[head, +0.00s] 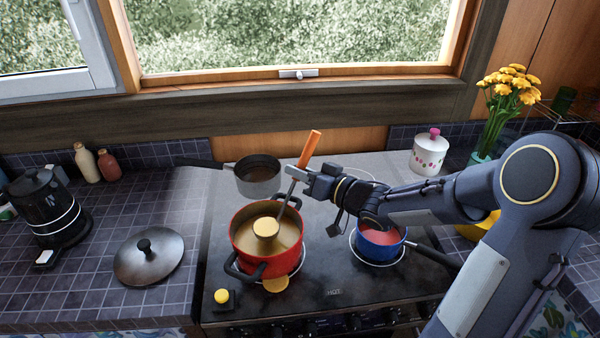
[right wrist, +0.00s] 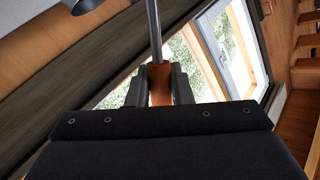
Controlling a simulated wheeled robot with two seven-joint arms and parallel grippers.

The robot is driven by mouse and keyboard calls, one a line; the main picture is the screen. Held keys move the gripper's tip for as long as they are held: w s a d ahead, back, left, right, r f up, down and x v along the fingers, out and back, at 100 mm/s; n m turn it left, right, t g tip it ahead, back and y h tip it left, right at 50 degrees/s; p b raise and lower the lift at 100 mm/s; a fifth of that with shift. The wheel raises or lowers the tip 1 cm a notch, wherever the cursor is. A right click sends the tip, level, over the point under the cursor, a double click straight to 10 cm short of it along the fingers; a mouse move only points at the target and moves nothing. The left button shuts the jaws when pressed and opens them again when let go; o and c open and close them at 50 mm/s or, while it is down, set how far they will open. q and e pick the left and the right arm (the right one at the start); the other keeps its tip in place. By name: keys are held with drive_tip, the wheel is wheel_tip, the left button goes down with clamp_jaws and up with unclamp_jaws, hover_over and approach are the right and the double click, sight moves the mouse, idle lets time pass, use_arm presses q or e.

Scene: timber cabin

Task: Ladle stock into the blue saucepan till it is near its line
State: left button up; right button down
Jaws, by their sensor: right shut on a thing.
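My right gripper (head: 304,176) is shut on the orange handle of the ladle (head: 308,150), above the back of the red pot. In the right wrist view the jaws (right wrist: 160,88) hug the orange grip, and the steel shaft of the ladle (right wrist: 154,30) runs up out of view. The ladle leans, and its bowl is inside the red pot (head: 250,262), filled with yellow-brown stock (head: 285,234). The blue saucepan (head: 378,252) stands on the right burner; its inside looks red, and no line can be made out. My left gripper is out of view.
A grey pan (head: 260,184) with a dark handle stands at the back of the hob. A steel lid (head: 148,256) and black kettle (head: 44,214) are on the left counter. A white pot (head: 426,156) and flower vase (head: 484,158) stand back right. A yellow-topped button (head: 222,297) is front left.

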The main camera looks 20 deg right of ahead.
sight(289, 193)
drive_tip(key=shift+r, duration=0.15)
drive_tip(key=shift+a, duration=0.1)
idle(0.3)
drive_tip(key=shift+s+a+r+n+h+b, duration=0.15)
drive_tip(key=shift+a+r+n, duration=0.15)
drive_tip(key=shift+a, duration=0.2)
drive_tip(key=shift+s+a+r+n+h+b, duration=0.1)
drive_tip(key=shift+a+r+n+b, duration=0.1)
drive_tip(key=shift+a+n, duration=0.25)
drive_tip(key=shift+s+a+r+n+h+b, duration=0.15)
drive_tip(key=shift+a+r+n, duration=0.1)
drive_tip(key=shift+a, duration=0.3)
drive_tip(key=shift+w, duration=0.1)
idle(0.5)
drive_tip(key=shift+w+d+f+m+y+p, duration=0.1)
drive_tip(key=shift+d+f+m+y+p, duration=0.1)
drive_tip(key=shift+d+m+p, duration=0.15)
drive_tip(key=shift+w+d+f+m+y+p, duration=0.15)
drive_tip(key=shift+d+p, duration=0.1)
drive_tip(key=shift+d, duration=0.2)
drive_tip(key=shift+d+f+m+p, duration=0.45)
drive_tip(key=shift+d+f+m, duration=0.05)
drive_tip(key=shift+d, duration=0.3)
drive_tip(key=shift+r, duration=0.1)
